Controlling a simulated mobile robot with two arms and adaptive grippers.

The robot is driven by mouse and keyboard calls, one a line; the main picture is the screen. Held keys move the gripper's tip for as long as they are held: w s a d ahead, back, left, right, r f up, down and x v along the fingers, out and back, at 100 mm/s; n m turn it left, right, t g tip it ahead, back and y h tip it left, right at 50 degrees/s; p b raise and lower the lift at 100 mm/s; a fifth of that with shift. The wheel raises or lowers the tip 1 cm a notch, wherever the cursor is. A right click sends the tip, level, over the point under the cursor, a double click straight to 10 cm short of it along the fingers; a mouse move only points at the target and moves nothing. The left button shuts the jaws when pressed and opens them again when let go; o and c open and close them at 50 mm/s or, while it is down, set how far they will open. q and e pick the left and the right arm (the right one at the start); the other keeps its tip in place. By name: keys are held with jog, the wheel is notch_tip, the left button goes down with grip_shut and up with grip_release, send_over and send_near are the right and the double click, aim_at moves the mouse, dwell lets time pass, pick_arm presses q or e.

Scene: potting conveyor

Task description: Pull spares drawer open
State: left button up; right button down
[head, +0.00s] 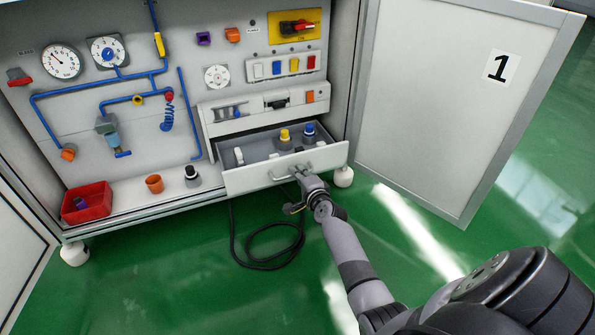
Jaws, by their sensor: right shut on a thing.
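The spares drawer (248,178) is pulled out from the lower right of the cabinet. Its grey front faces me, and its inside shows from above. In it stand a yellow-topped part (285,137), a blue-topped part (309,131) and a small white part (239,155). My right gripper (301,172) is at the drawer front, shut on the bar handle (284,177). The fingers partly hide the handle's right end. My left gripper is not in view.
The cabinet door marked 1 (440,90) stands open at the right. A red bin (87,203), an orange cup (154,183) and a black-topped part (191,174) stand on the cabinet floor. A black cable (266,262) lies on the green floor below the drawer.

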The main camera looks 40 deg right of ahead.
jog(key=shift+s, duration=0.3)
jog(key=c, duration=2)
grip_release()
jog(key=o, duration=0.3)
jog(key=shift+s+a, duration=0.1)
